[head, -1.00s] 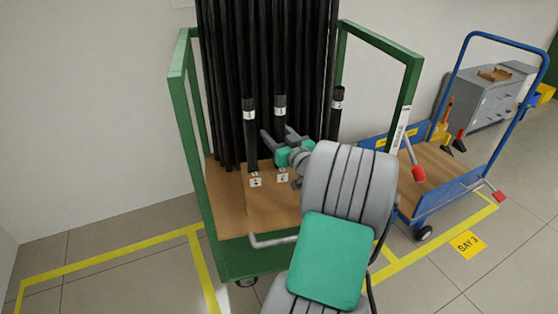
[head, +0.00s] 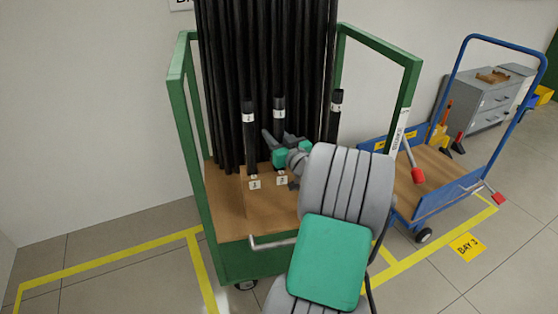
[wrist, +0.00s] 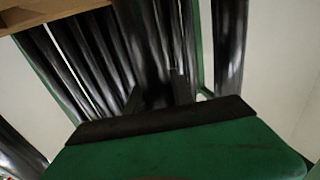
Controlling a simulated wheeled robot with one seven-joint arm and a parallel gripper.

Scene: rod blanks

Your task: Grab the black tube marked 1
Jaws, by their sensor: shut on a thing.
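Three short black tubes with white labels stand upright at the front of a green cart. The middle tube (head: 279,106) has a label that looks like a 1, though it is very small. The left tube (head: 249,140) and the right tube (head: 336,103) stand apart from it. My gripper (head: 275,138) is shut around the middle tube below its label. In the wrist view a dark tube (wrist: 145,40) stands between the fingertips (wrist: 158,95). The lower part of the middle tube is partly hidden behind my gripper.
The green cart (head: 176,100) has a wooden deck with small number cards. Many long black rods (head: 265,50) stand close behind the tubes. A blue trolley (head: 440,197) and a grey cabinet (head: 490,100) are at right. Floor is clear at left.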

